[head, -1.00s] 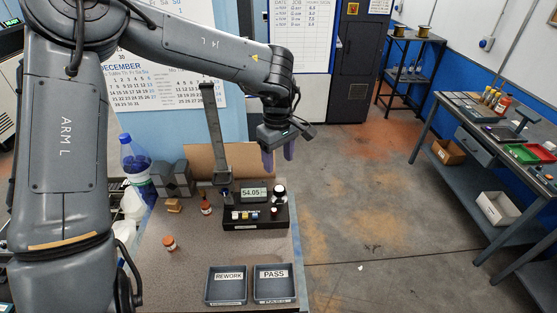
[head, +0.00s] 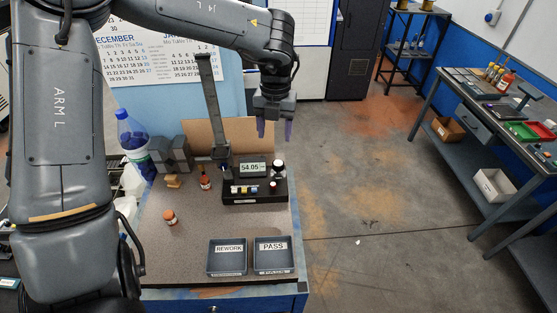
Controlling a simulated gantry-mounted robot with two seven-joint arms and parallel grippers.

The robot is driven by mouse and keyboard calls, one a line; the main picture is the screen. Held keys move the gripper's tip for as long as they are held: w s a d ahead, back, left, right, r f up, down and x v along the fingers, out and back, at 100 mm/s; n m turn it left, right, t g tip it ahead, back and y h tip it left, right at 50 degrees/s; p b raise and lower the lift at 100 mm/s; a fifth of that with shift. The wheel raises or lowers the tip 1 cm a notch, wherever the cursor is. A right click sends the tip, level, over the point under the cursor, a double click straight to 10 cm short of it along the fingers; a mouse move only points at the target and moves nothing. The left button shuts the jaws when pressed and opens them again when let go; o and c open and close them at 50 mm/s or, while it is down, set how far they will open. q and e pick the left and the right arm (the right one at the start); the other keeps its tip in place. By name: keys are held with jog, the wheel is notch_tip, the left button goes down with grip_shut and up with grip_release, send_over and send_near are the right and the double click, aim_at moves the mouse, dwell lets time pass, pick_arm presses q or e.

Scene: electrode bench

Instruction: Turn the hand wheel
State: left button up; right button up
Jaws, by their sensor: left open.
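My left gripper (head: 274,130) hangs with its two purple fingers pointing down and apart, empty, above the bench's back right edge. A tall dark column (head: 212,105) rises behind the box and leans left. I cannot make out for certain which part is the hand wheel. My right gripper is not in view.
Trays marked REWORK (head: 227,271) and PASS (head: 273,270) lie at the bench's front. A cardboard panel (head: 238,137) stands behind. Floor right of the bench is clear.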

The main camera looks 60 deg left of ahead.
aim_at(278, 163)
pick_arm(q)
jog(key=f+n+b, duration=0.1)
jog(key=f+n, duration=0.2)
jog(key=n, duration=0.2)
jog(key=f+n+b, duration=0.2)
jog(key=f+n, duration=0.1)
jog(key=n, duration=0.3)
jog(key=f+n+b, duration=0.1)
jog(key=f+n, duration=0.3)
jog(key=n, duration=0.2)
jog(key=shift+w+d, duration=0.15)
jog(key=shift+w, duration=0.25)
jog(key=shift+f, duration=0.65)
jog(key=c, duration=1)
jog(key=shift+c, duration=0.2)
